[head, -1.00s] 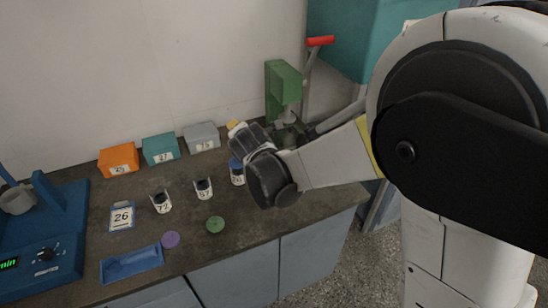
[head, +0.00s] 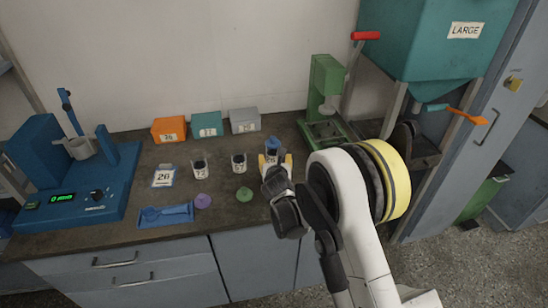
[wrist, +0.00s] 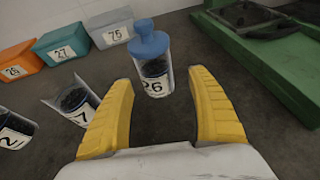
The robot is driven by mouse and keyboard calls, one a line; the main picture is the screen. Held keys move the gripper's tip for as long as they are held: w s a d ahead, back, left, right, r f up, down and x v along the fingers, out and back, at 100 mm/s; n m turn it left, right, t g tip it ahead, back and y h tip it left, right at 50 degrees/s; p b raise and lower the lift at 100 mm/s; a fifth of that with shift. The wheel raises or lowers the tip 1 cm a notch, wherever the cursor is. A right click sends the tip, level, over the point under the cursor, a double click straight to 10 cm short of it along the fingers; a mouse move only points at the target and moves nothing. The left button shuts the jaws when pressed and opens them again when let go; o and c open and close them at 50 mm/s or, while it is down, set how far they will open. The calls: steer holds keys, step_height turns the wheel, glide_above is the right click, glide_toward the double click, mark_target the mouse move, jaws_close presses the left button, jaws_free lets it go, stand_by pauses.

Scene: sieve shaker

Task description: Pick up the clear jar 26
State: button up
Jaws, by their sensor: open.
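The clear jar 26 (wrist: 153,86) stands upright on the dark bench, with a blue knobbed lid and dark grains inside. In the head view, the jar (head: 272,147) is the rightmost of the row and partly hidden behind my fingertips. My gripper (wrist: 161,79) is open, with one yellow finger on each side of the jar's near side. The jar sits at or just beyond the fingertips, and I see a gap on both sides. My gripper (head: 275,161) also shows in the head view, low beside the jar.
Two open jars (head: 199,169) (head: 238,163) stand to the left. Orange (head: 169,129), teal (head: 207,125) and grey (head: 244,121) boxes line the wall. A green press (head: 327,95) stands close on the right. Purple (head: 203,201) and green (head: 244,194) lids lie in front.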

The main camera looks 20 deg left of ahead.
mark_target(273, 158)
steer(key=b+x, duration=0.1)
steer(key=x, duration=0.1)
steer(key=b+x, duration=0.1)
steer(key=x, duration=0.1)
steer(key=shift+s+a+f, duration=0.25)
steer(key=shift+f, duration=0.1)
steer(key=shift+w+a, duration=0.15)
steer(key=shift+w, duration=0.3)
steer(key=c, duration=1.3)
